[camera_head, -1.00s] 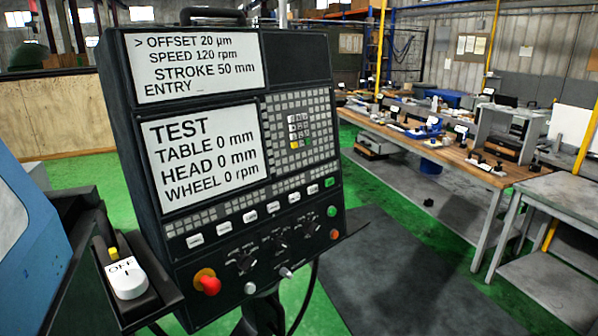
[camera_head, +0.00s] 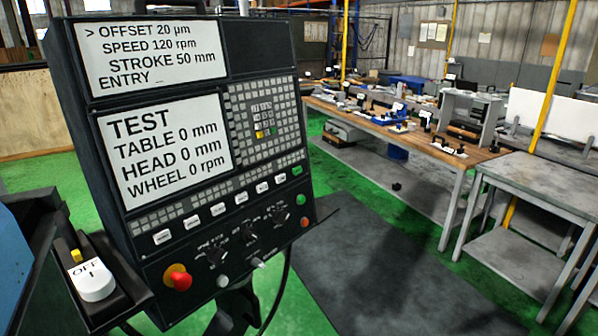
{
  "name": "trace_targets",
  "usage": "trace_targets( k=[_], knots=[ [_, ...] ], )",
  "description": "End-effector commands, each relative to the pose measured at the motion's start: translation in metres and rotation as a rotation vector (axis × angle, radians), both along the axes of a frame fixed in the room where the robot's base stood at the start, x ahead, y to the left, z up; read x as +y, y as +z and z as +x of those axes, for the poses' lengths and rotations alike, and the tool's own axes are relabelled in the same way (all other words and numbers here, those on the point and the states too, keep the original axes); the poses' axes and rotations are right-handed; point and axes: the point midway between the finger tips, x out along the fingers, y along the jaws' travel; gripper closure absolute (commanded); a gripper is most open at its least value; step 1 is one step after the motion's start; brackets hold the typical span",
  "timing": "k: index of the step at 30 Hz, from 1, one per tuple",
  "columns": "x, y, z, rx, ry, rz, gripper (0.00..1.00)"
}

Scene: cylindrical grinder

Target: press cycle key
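The machine's control panel (camera_head: 240,195) stands at the left, tilted in the picture. Its upper screen (camera_head: 150,52) reads OFFSET 20 µm, SPEED 120 rpm, STROKE 50 mm and ENTRY. Its lower screen (camera_head: 165,150) reads TEST, TABLE 0 mm, HEAD 0 mm, WHEEL 0 rpm. Below the keypad (camera_head: 262,110) runs a row of white labelled keys (camera_head: 218,209), ending in a small green key (camera_head: 296,170). A green round button (camera_head: 299,199) sits below that at the right edge. The small labels are too blurred to read, so I cannot tell which is the cycle key. My gripper is not in view.
A red knob on a yellow base (camera_head: 178,278) projects from the panel's lower left. A white switch marked OFF (camera_head: 92,281) sits left of it. A workbench (camera_head: 425,145) and a grey table (camera_head: 555,185) stand at right. The dark floor mat (camera_head: 390,270) looks clear.

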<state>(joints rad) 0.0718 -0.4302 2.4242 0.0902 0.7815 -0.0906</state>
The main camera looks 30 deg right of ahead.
Motion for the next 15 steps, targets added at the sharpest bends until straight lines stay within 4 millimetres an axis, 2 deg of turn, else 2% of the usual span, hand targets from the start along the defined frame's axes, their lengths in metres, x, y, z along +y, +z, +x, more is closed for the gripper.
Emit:
trace_targets(
  k=[2, 9, 15],
  knots=[
    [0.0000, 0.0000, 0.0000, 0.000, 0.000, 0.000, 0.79],
    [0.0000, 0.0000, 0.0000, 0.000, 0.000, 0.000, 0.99],
    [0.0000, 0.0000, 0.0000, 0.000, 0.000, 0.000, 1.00]
  ],
)
